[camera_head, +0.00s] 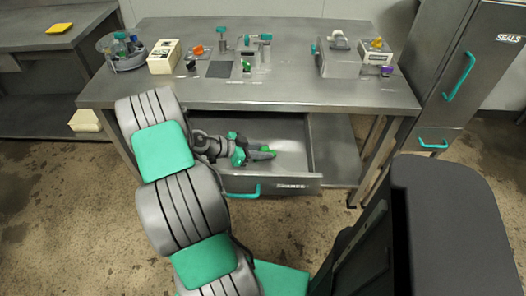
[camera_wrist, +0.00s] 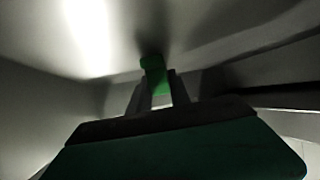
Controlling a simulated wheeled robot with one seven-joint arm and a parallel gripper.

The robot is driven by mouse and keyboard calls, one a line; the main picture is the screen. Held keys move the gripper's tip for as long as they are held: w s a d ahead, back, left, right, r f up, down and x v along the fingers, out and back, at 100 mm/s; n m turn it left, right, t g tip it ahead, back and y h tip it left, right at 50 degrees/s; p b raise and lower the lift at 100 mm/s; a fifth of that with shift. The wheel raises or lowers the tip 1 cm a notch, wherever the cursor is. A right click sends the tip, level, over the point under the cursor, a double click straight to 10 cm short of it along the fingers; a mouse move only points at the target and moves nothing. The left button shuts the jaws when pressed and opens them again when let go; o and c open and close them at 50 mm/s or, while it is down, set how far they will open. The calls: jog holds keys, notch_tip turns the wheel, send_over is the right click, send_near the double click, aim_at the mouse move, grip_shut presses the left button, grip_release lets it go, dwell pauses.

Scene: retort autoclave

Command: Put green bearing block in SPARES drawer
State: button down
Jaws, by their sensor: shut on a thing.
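The SPARES drawer (camera_head: 296,185) is pulled open under the table, with a teal handle and a label on its front. My gripper (camera_head: 270,153) reaches into the drawer, low over its floor. It is shut on the green bearing block (camera_wrist: 154,72), which shows between the fingertips in the wrist view. In the head view only a small green bit of the block (camera_head: 274,153) shows at the fingertips. Whether the block touches the drawer floor I cannot tell. The drawer looks otherwise empty where it shows; my arm hides its left part.
The metal table (camera_head: 330,95) above the drawer holds several small parts, a white box (camera_head: 164,57) and a round tray (camera_head: 127,62). A SEALS cabinet (camera_head: 460,70) stands at the right. The drawer's right side is clear.

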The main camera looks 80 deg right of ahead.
jog(key=c, duration=1.2)
grip_release()
jog(key=shift+f, duration=0.1)
jog(key=shift+r, duration=0.3)
jog(key=v, duration=1.2)
jog(key=shift+a+f, duration=0.1)
jog(key=shift+f, duration=0.1)
jog(key=shift+w, duration=0.1)
